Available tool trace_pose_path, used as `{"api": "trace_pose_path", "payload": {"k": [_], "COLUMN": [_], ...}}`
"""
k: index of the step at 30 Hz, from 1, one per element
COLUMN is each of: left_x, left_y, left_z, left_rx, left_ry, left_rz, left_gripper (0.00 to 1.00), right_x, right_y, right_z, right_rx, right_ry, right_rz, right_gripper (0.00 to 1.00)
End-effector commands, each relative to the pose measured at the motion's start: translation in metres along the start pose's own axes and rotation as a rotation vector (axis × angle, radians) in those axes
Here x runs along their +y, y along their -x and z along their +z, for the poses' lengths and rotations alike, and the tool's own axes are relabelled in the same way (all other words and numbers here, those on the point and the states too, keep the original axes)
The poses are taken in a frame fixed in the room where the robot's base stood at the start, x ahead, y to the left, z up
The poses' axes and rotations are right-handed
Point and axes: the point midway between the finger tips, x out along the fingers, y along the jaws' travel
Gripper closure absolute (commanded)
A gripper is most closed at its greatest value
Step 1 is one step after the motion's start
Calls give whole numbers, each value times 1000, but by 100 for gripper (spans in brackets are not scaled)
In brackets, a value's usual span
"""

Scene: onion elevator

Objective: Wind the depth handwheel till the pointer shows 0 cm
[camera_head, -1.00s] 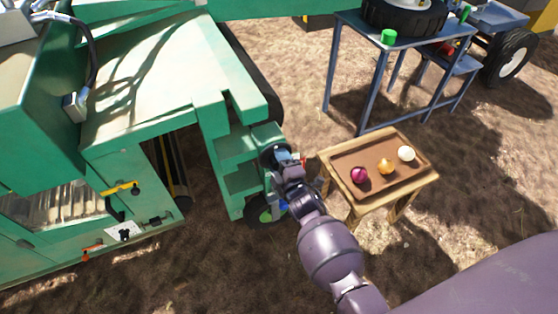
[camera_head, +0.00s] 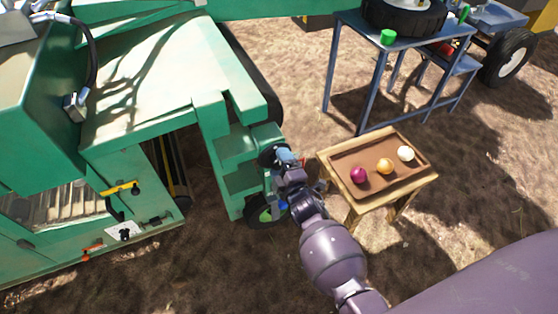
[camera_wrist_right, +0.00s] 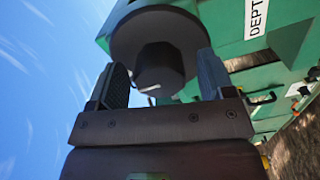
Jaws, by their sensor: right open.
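The depth handwheel is a dark round disc (camera_wrist_right: 128,38) with a dark faceted hub (camera_wrist_right: 159,66), filling the upper middle of the right wrist view. A white "DEPT…" label (camera_wrist_right: 257,18) is on the green machine beside it. My right gripper (camera_wrist_right: 162,76) is open, with one finger on each side of the hub; I cannot tell whether they touch it. In the head view the right gripper (camera_head: 284,158) is at the dark wheel (camera_head: 267,155) on the green machine's corner and hides part of it. The pointer and its reading cannot be made out. My left gripper is not in view.
A small wooden table (camera_head: 432,180) with a brown tray holding a purple, an orange and a white ball stands close right of my right arm. A blue-grey metal table (camera_head: 350,32) stands behind it. The green machine (camera_head: 150,75) fills the left side. Bare ground lies between.

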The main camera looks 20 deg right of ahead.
Motion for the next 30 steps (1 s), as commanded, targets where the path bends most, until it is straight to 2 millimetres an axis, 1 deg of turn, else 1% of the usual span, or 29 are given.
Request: {"api": "trace_pose_path", "payload": {"k": [3, 12, 15, 21, 30], "left_x": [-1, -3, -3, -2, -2], "left_y": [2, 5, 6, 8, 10], "left_z": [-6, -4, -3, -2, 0], "left_rx": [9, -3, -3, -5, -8], "left_ry": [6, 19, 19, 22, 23], "left_rz": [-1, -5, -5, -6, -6], "left_gripper": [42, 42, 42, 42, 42], "right_x": [3, 3, 2, 2, 1], "right_y": [17, 65, 77, 92, 96], "right_z": [0, -1, -1, -1, -1], "right_rx": [-1, 0, 0, 1, 1], "right_ry": [0, 0, 0, 0, 0], "right_rz": [3, 3, 3, 3, 1], "right_gripper": [25, 25, 25, 25, 25]}}
